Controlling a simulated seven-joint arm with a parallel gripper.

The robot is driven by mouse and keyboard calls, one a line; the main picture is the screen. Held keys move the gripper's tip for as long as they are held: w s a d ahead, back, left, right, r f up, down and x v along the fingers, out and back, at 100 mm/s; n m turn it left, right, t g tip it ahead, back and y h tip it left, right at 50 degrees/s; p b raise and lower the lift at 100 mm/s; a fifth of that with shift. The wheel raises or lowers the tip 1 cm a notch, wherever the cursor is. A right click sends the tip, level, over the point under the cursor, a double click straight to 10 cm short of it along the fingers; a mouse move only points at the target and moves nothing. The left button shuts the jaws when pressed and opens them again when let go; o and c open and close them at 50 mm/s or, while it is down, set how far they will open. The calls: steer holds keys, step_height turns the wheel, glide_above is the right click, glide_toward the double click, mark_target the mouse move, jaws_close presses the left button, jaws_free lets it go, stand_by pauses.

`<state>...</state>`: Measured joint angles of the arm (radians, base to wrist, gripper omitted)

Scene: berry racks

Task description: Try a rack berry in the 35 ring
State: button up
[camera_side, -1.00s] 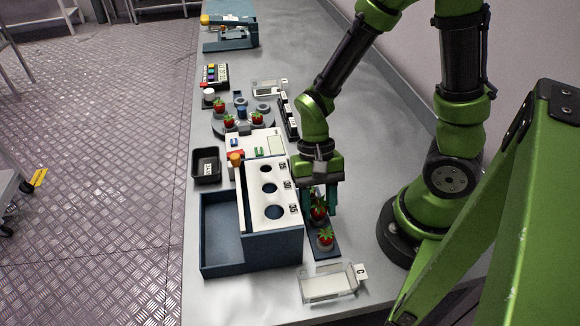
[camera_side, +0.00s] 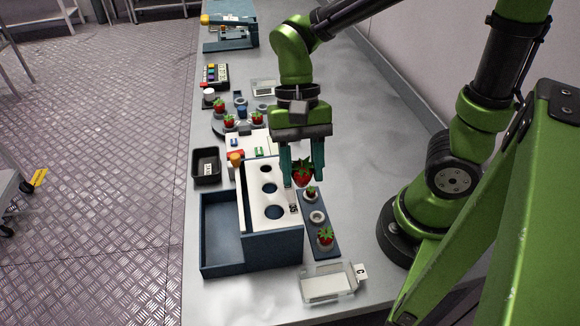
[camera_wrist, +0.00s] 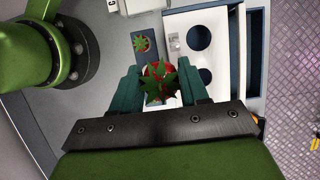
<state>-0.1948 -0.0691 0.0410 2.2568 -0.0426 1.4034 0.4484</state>
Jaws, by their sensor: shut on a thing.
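My gripper (camera_side: 302,176) is shut on a red strawberry (camera_side: 302,173) with a green leafy top, held in the air above the berry rack. The held berry (camera_wrist: 158,82) also shows between the teal fingers in the wrist view. The dark rack (camera_side: 329,252) has an empty middle seat (camera_side: 317,217), a large berry (camera_side: 326,237) at the near end and a smaller berry (camera_side: 310,193) at the far end. Left of it stands the white-topped ring gauge (camera_side: 283,226) with holes of several sizes, the largest hole (camera_side: 274,212) nearest. The ring labels are too small to read.
A blue open bin (camera_side: 222,262) adjoins the gauge's left side. A clear tray (camera_side: 327,284) marked C lies in front. A black tray (camera_side: 206,166), a turntable with berries (camera_side: 229,122) and a button box (camera_side: 215,75) stand farther back.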

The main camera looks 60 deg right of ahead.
steer(key=w+a+r, duration=0.1)
steer(key=a+r, duration=0.3)
steer(key=a, duration=0.3)
steer(key=shift+w+d+f, duration=0.1)
steer(key=shift+f, duration=1.45)
steer(key=shift+d+f, duration=0.1)
steer(key=shift+f, duration=1.4)
steer(key=o, duration=0.7)
steer(key=shift+r, duration=3.5)
